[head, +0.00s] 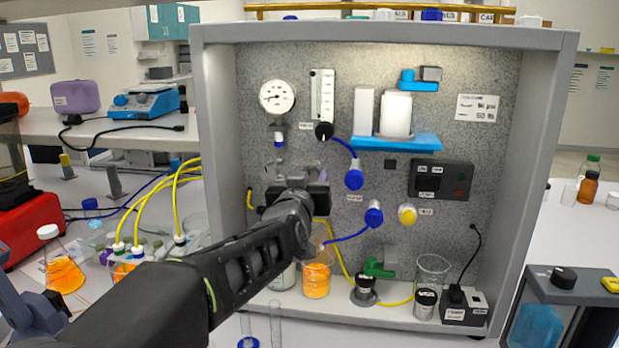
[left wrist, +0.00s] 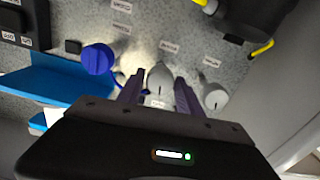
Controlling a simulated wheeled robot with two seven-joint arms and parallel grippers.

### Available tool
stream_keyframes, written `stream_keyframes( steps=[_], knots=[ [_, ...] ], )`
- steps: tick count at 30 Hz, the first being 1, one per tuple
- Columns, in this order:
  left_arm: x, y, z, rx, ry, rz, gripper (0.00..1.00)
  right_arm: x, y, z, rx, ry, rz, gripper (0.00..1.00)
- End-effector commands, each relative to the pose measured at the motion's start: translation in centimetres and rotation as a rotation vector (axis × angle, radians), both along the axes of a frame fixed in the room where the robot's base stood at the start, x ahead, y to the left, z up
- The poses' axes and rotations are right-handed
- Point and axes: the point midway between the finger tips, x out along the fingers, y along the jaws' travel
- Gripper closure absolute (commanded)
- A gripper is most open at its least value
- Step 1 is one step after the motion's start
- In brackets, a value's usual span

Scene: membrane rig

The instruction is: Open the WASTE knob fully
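My left gripper (head: 300,186) is in front of the grey panel, left of its middle, and its body hides what lies behind it in the head view. In the left wrist view its two purple fingers (left wrist: 158,82) stand apart on either side of a pale grey knob (left wrist: 160,76). Narrow gaps seem to show beside the knob, so I cannot see firm contact. Another pale knob (left wrist: 215,95) is to the right, and a blue knob (left wrist: 98,58) to the left. The labels are too blurred to tell which is WASTE. My right gripper is out of view.
The panel also carries a pressure gauge (head: 277,96), a blue shelf (head: 396,142), a lower blue knob (head: 374,216) and a yellow knob (head: 407,214). An orange-filled beaker (head: 316,280) and a green-handled valve (head: 378,268) are below. The frame's side walls (head: 214,150) bound the space.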

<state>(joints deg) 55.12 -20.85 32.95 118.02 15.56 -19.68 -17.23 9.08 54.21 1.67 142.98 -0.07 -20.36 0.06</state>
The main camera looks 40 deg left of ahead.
Motion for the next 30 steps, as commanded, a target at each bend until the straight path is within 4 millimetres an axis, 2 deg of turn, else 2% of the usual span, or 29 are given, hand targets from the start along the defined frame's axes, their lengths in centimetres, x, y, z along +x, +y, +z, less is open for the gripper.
stream_keyframes(
  steps=[2, 15, 30],
  knots=[
    [-0.01, 0.00, 0.00, 0.000, 0.000, 0.000, 0.65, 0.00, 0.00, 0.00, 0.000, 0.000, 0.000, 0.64],
    [-0.01, -0.01, -0.01, 0.000, 0.000, 0.000, 1.00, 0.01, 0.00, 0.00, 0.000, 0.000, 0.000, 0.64],
    [0.02, -0.06, -0.10, -0.066, -0.036, -0.002, 1.00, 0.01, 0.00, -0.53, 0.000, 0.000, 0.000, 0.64]
  ],
)
